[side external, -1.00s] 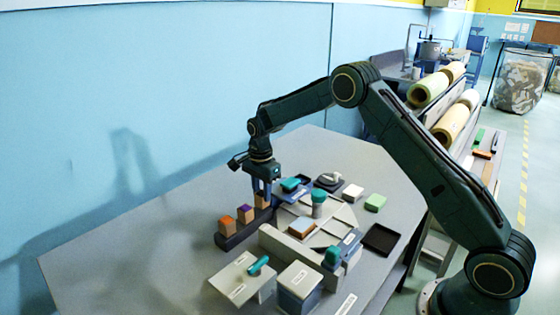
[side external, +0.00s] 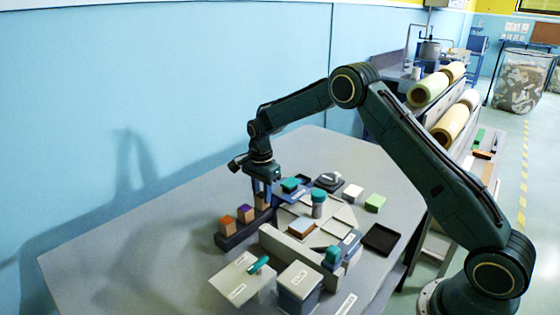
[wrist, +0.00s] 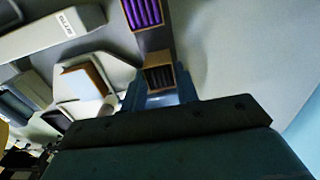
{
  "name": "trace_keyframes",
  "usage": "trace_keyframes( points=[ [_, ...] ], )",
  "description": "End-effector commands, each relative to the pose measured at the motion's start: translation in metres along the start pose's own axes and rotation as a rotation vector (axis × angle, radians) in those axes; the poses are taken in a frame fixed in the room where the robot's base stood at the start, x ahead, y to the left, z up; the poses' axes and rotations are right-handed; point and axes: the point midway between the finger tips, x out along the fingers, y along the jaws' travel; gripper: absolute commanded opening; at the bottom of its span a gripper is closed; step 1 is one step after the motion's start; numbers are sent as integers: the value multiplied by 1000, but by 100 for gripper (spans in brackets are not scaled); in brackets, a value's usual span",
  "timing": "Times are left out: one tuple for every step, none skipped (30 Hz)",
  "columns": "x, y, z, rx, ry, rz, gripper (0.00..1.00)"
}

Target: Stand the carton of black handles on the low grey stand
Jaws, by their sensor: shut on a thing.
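The carton of black handles (wrist: 158,77) is a small tan box with dark contents, at the end of a row of cartons. My gripper (side external: 262,190) points down over it and is shut on it; in the wrist view its fingers (wrist: 160,97) lie either side of the carton. In the side view the carton (side external: 262,201) is partly hidden by the fingers and appears at the far end of the dark rack (side external: 232,242); I cannot tell whether it is clear of the rack. I cannot tell for sure which grey piece is the low grey stand.
A carton with purple contents (side external: 245,213) and an orange-brown one (side external: 226,225) stand in the rack. A long grey block (side external: 285,250), a pale board with a tan-sided box (side external: 302,229), and a teal-topped cylinder (side external: 319,203) are close by. The table's left side is clear.

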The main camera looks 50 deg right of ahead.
Motion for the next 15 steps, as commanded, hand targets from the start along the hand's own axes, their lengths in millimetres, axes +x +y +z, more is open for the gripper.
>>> trace_keyframes(
  points=[
    [1,0,0,0,0,0,8],
    [1,0,0,0,0,0,8],
    [1,0,0,0,0,0,8],
    [2,0,0,0,0,0,8],
    [2,0,0,0,0,0,8],
    [2,0,0,0,0,0,8],
    [2,0,0,0,0,0,8],
    [3,0,0,0,0,0,8],
    [3,0,0,0,0,0,8],
    [3,0,0,0,0,0,8],
    [4,0,0,0,0,0,8],
    [4,0,0,0,0,0,8],
    [4,0,0,0,0,0,8],
    [4,0,0,0,0,0,8],
    [5,0,0,0,0,0,8]
  ],
)
